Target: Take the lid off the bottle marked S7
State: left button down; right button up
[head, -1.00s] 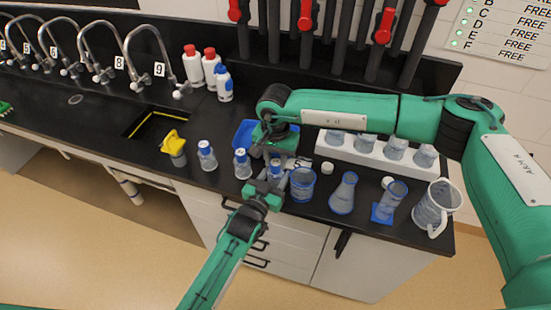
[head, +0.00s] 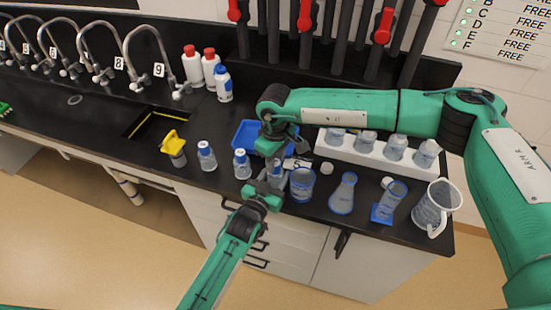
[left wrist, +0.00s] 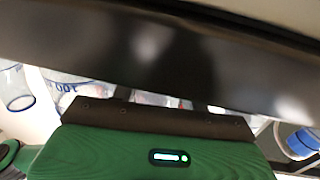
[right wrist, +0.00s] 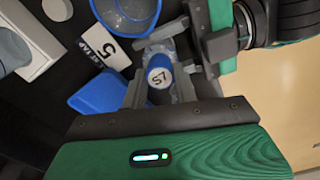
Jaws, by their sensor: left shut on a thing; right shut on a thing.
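The bottle marked S7 stands near the counter's front edge; in the head view its clear body (head: 277,172) shows between my two grippers. Its blue lid with a white S7 top (right wrist: 160,77) shows in the right wrist view. My right gripper (right wrist: 162,90) is shut on this lid from above. My left gripper (head: 268,187) is shut on the bottle's body from the front; its fingers also show in the right wrist view. I cannot tell whether the lid is clear of the bottle's neck.
A blue-rimmed beaker (head: 302,185), a flask (head: 343,193) and a jug (head: 436,208) stand to the right. A white rack (head: 372,153) stands behind.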

jog(key=o, duration=1.1)
